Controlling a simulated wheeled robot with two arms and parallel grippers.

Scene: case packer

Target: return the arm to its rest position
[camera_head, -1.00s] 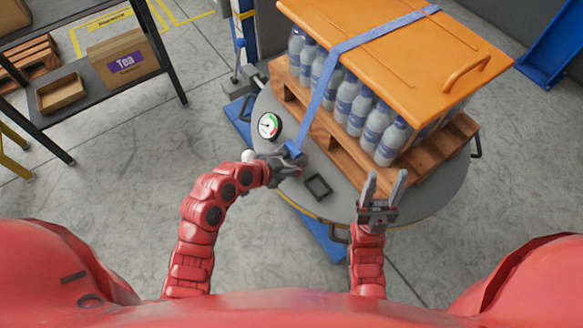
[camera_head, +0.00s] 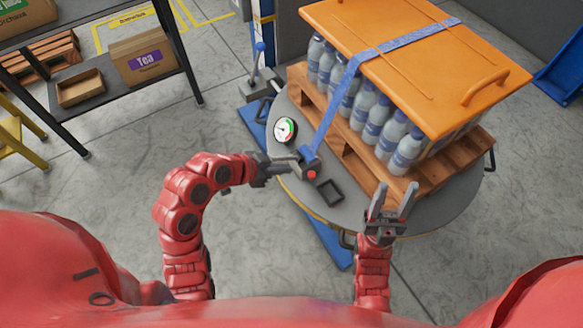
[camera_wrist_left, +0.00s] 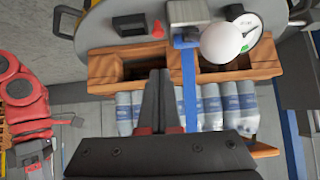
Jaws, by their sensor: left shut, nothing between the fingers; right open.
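My left gripper (camera_head: 294,164) is shut and empty, at the left edge of the round grey turntable (camera_head: 425,222). Its closed fingers also show in the left wrist view (camera_wrist_left: 160,100). A blue strap (camera_head: 335,108) runs from there up over the orange lid (camera_head: 430,70), which lies on several bottles (camera_head: 371,125) on a wooden pallet (camera_head: 352,160). My right gripper (camera_head: 393,205) is open and empty, in front of the pallet's near corner.
A round gauge (camera_head: 285,130) and a black square frame (camera_head: 330,191) sit on the turntable. A white ball knob (camera_wrist_left: 222,43) is close by in the left wrist view. A shelf with a Tea box (camera_head: 143,55) stands at left. The floor (camera_head: 110,170) between is clear.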

